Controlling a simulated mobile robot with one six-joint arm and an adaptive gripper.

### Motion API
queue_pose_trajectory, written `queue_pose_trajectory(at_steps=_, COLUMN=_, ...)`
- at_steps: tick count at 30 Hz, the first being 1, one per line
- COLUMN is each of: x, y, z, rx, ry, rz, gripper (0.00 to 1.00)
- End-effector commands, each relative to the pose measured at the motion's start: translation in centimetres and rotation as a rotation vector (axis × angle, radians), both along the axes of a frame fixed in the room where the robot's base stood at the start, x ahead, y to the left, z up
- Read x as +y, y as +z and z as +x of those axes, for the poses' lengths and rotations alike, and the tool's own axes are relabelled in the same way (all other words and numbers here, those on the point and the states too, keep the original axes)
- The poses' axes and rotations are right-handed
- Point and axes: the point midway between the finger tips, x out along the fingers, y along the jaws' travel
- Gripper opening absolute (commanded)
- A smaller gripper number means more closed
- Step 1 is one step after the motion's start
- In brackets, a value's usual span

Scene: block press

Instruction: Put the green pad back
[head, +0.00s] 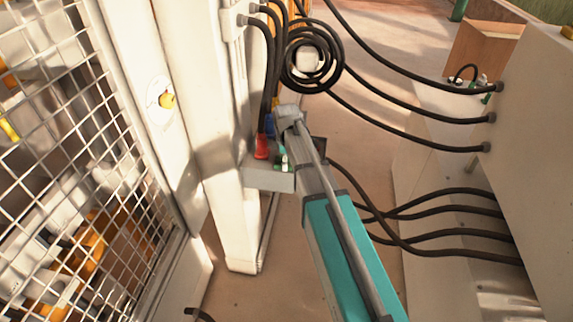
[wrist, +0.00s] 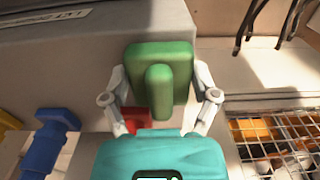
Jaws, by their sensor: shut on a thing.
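In the wrist view the green pad (wrist: 178,58) is a thick block with a rounded upright bar on its near face. My gripper (wrist: 160,80) has one finger at each side of the pad and is shut on it. The pad is close to a grey surface; I cannot tell whether it touches. In the head view my gripper is mostly hidden at the end of my arm, beside a small grey box. Small green patches (head: 281,162) show on that box; I cannot tell whether they are the pad.
A red piece (wrist: 136,119) is partly hidden beside the pad. A blue knobbed piece (wrist: 47,143) stands to its left. The grey box (head: 268,180) is at a white post. Black cables (head: 400,112) hang close to my arm. A wire mesh guard (head: 70,130) stands left.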

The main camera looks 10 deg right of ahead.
Motion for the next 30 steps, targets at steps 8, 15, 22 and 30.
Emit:
queue_pose_trajectory(at_steps=8, x=0.0, y=0.01, z=0.0, rx=0.0, ry=0.0, rz=0.0, gripper=0.39)
queue_pose_trajectory(at_steps=15, x=0.0, y=-0.31, z=0.0, rx=0.0, ry=0.0, rz=0.0, gripper=0.83)
queue_pose_trajectory(at_steps=22, x=0.0, y=-0.28, z=0.0, rx=0.0, ry=0.0, rz=0.0, gripper=1.0)
queue_pose_trajectory(at_steps=30, x=0.0, y=-0.26, z=0.0, rx=0.0, ry=0.0, rz=0.0, gripper=1.0)
